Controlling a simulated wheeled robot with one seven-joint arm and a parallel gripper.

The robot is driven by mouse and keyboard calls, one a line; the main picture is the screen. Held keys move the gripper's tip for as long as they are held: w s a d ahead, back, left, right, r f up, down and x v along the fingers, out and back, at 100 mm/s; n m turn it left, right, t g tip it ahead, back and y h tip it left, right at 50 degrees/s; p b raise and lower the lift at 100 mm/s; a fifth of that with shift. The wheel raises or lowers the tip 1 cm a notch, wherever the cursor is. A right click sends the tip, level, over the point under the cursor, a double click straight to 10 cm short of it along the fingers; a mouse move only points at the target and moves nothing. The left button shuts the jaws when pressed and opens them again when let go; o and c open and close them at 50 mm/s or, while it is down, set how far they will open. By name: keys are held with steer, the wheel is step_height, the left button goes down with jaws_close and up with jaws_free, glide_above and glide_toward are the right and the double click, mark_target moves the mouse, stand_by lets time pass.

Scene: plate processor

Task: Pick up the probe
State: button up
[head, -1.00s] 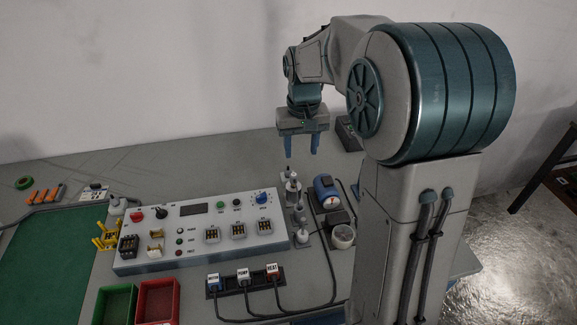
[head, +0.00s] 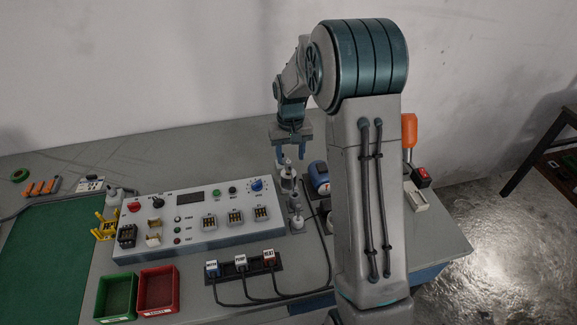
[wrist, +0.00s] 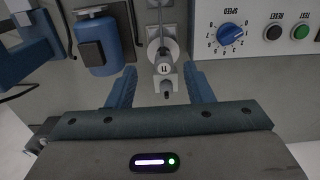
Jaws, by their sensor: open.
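A small pale upright piece with a round cap, which looks like the probe (head: 287,172), stands just right of the control panel. In the wrist view the probe (wrist: 164,69) shows its marked cap, centred between the fingertips. My gripper (head: 291,161) is open, with its blue fingers pointing down around the top of this piece. In the wrist view my gripper (wrist: 160,75) has one finger on each side of it, with a visible gap on both sides. I cannot tell the exact height of the fingertips against the cap.
The control panel (head: 203,245) with its blue speed knob (wrist: 229,33) is close beside the gripper. A blue motor-like cylinder (wrist: 97,45) stands on the other side. Green (head: 117,296) and red bins (head: 158,290) sit at the front. My arm hides part of the bench.

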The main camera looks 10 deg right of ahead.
mark_target(289, 161)
steer(key=shift+w+a+f+p, duration=0.1)
steer(key=shift+f+p, duration=0.3)
steer(key=shift+f, duration=0.9)
steer(key=shift+w+a+f+p, duration=0.1)
steer(key=shift+f+p, duration=0.25)
steer(key=shift+f, duration=0.9)
jaws_close()
